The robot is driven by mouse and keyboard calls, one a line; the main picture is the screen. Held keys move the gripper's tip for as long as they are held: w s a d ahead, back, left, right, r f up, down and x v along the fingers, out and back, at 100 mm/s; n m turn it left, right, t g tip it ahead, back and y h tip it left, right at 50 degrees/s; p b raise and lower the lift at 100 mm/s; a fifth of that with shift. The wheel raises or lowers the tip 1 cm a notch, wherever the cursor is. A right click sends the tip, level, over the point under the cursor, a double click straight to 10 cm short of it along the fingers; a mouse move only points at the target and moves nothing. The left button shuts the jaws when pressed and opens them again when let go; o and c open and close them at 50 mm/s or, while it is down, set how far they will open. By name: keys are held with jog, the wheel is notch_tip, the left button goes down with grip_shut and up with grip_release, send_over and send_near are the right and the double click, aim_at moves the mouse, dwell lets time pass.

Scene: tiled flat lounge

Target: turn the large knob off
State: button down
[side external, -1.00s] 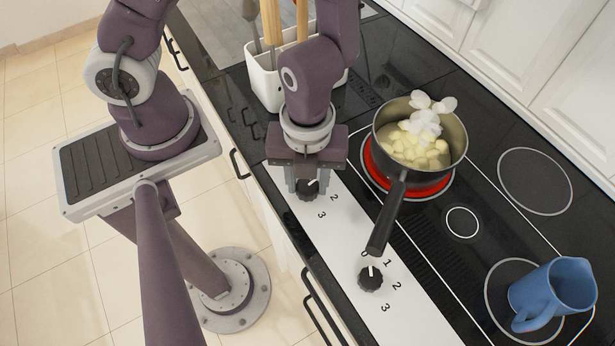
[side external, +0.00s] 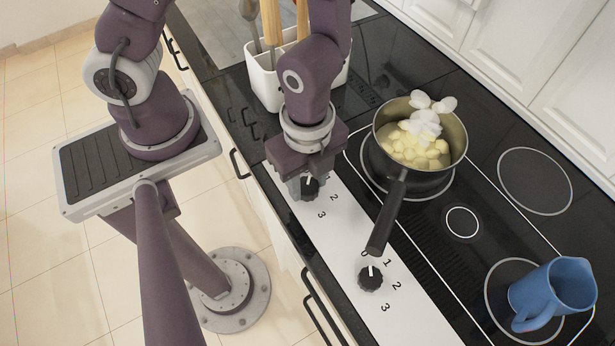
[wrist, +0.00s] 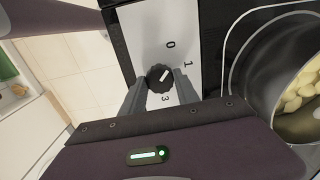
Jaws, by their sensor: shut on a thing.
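A round black knob (side external: 310,190) with a white pointer line sits on the white control strip, at the end nearer the utensil holder. My gripper (side external: 308,186) points down over it and is shut on it, with a finger at either side. The wrist view shows the knob (wrist: 159,77) between the fingertips, its pointer slanting up and right toward the 0 and 1 side. A second black knob (side external: 370,278) is nearer the camera, apart from my gripper, its pointer toward 0. The burner (side external: 437,192) under the pot is dark. The gripper hides part of the first knob's markings.
A white utensil holder (side external: 262,85) stands behind my gripper.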

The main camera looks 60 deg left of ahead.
aim_at(307, 185)
jog(key=shift+n, duration=1.2)
jog(key=c, duration=0.9)
grip_release()
notch_tip(307, 185, up, 7)
jog(key=shift+r, duration=0.1)
